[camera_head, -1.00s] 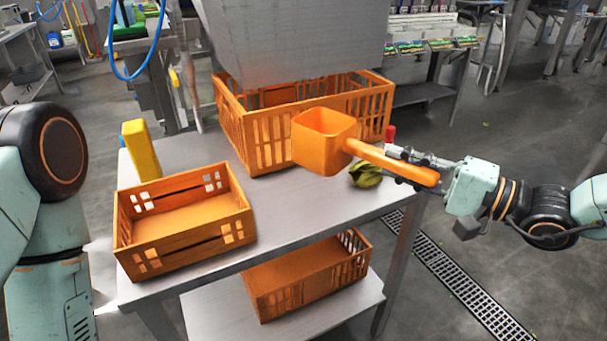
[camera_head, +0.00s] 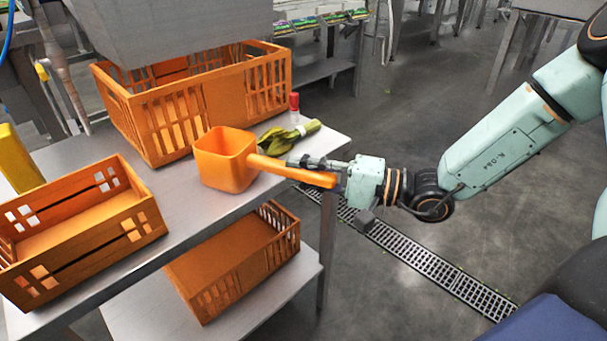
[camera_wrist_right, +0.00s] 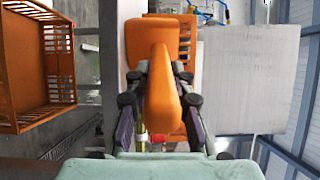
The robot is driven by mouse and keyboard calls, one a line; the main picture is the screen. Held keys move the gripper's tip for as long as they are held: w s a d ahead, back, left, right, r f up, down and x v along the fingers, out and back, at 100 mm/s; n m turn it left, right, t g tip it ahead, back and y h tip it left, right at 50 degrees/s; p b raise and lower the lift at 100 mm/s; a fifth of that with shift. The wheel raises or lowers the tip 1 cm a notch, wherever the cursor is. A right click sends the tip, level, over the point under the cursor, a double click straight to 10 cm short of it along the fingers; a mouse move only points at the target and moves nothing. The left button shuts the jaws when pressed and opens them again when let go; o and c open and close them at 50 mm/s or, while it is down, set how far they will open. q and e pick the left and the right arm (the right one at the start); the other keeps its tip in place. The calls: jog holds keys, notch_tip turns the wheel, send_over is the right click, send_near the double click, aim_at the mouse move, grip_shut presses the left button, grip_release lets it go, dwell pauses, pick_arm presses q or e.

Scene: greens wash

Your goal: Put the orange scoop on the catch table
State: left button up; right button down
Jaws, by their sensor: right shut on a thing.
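The orange scoop (camera_head: 227,160) has a square cup and a thick handle. My right gripper (camera_head: 312,166) is shut on its handle, which also shows between the fingers in the right wrist view (camera_wrist_right: 163,98). In the head view the cup appears over the right part of the metal catch table (camera_head: 188,197); I cannot tell whether it touches the top. My left gripper is not in view.
On the table are a large orange crate (camera_head: 172,119) under a grey metal chute (camera_head: 170,25), a smaller orange crate (camera_head: 92,248), a green bundle (camera_head: 290,134) and a red-capped item (camera_head: 294,104). Another crate (camera_head: 235,262) is on the lower shelf. A yellow object (camera_head: 17,160) stands left.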

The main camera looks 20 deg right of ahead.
jog(key=shift+s+a+b, duration=0.15)
jog(key=shift+b, duration=0.15)
jog(key=c, duration=1.2)
grip_release()
jog(key=shift+f, duration=0.1)
jog(key=shift+o, duration=0.2)
